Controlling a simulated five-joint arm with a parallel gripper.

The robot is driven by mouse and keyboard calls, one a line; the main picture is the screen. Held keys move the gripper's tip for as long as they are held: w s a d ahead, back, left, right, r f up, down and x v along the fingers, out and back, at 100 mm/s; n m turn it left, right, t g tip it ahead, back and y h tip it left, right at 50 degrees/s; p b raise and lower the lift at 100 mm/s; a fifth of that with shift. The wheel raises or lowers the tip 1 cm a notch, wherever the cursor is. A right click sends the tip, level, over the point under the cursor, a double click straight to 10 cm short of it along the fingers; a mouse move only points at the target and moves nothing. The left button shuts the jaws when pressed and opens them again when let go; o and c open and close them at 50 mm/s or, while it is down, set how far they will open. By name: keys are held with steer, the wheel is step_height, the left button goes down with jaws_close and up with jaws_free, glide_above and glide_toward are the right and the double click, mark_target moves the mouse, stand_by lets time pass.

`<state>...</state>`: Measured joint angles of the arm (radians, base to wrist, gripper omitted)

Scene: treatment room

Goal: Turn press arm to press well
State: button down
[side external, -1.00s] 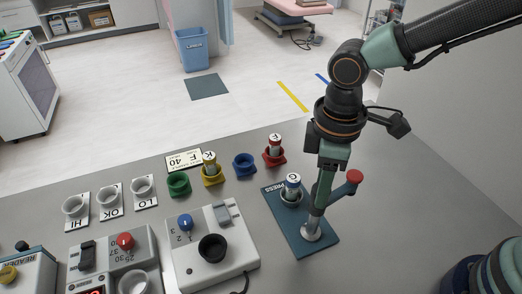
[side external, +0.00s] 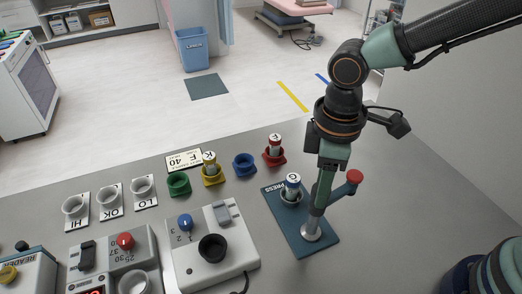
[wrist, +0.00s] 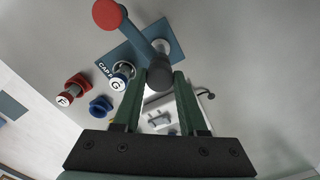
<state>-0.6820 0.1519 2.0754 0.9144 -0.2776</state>
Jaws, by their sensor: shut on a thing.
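The press stands on a blue base plate (side external: 291,231) at the right of the grey table. Its well (side external: 287,199) holds an upright vial with a blue band, marked G (side external: 292,182); the wrist view also shows this vial (wrist: 119,82). The press arm (side external: 338,193) runs from the post to a red knob (side external: 355,176), right of the well and not over it. The arm also shows in the wrist view (wrist: 137,36). My gripper (side external: 316,207) points down at the post and is shut on the press arm's dark hub (wrist: 160,74). The fingers partly hide the post.
Red (side external: 274,158), blue (side external: 244,164), yellow (side external: 212,176) and green (side external: 178,184) holders stand behind and left of the press. A white device (side external: 212,247) with a black well is left of the plate. The table is clear right of the press.

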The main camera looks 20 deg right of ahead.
steer(key=shift+r+n, duration=0.1)
steer(key=shift+n, duration=0.2)
steer(key=n, duration=0.3)
steer(key=shift+n, duration=0.4)
steer(key=n, duration=0.8)
steer(key=shift+n, duration=1.6)
steer(key=shift+c, duration=2.2)
jaws_free()
